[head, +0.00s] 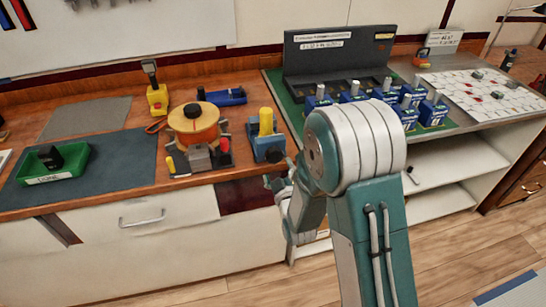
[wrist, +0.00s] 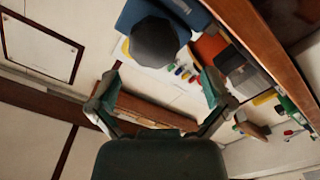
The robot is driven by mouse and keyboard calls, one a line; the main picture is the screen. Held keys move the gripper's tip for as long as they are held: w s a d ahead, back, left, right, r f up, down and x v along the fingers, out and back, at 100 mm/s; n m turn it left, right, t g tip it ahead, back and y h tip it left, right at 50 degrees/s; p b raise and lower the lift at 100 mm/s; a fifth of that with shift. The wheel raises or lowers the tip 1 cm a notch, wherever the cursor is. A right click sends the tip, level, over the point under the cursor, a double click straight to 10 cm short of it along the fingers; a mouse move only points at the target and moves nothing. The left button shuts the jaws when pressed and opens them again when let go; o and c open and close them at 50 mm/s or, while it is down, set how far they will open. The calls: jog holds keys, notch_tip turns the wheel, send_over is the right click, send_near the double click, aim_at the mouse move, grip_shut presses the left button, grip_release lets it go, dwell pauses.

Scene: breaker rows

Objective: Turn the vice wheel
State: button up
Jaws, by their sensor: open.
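The vice wheel (wrist: 155,42) is a dark, many-sided round knob on the blue vice (wrist: 190,12), at the top of the wrist view. In the head view the blue vice (head: 268,149) stands at the bench's front edge with a yellow-topped piece in it. My gripper (wrist: 160,75) is open, its two green-tipped fingers spread left and right. The wheel lies ahead of the gap between the fingertips, with no visible contact. The gripper is empty. In the head view my arm covers much of the gripper and the area right of the vice.
An orange spool (head: 194,128) and small clamps stand left of the vice. A green tray (head: 53,165) lies on a dark mat at far left. Blue breakers (head: 430,108) stand in rows behind my arm. A drawer handle (head: 142,219) sticks out from the bench front.

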aim_at(276, 159)
jog(key=w, duration=0.4)
jog(key=shift+w+a, duration=0.25)
jog(key=shift+w, duration=0.25)
jog(key=shift+a, duration=0.3)
jog(key=shift+d, duration=0.2)
jog(key=c, duration=1)
